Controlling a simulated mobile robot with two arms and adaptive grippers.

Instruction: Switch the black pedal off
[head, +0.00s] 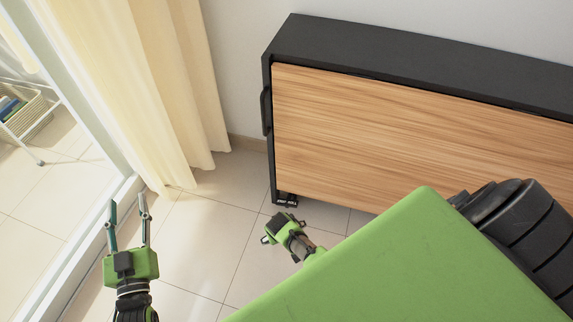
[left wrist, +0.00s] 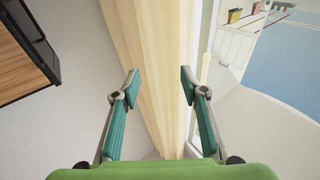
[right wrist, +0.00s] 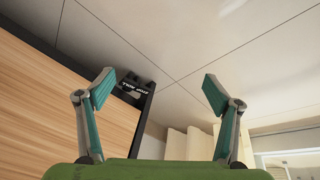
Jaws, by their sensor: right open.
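The black pedal (head: 287,200) is a small dark unit on the floor at the cabinet's lower left corner. In the right wrist view the pedal (right wrist: 133,89) shows white lettering, left of centre between the fingers; its switch state cannot be read. My right gripper (head: 281,233) is just in front of the pedal, apart from it, its fingers mostly hidden in the head view. In the right wrist view it (right wrist: 158,85) is open and empty. My left gripper (head: 127,203) is open and empty near the curtain; it also shows open in the left wrist view (left wrist: 160,80).
The black cabinet with a wooden front (head: 400,135) stands against the wall, close to the pedal. A cream curtain (head: 150,80) and a glass door frame (head: 88,150) are at left. Tiled floor (head: 205,225) between my grippers is clear.

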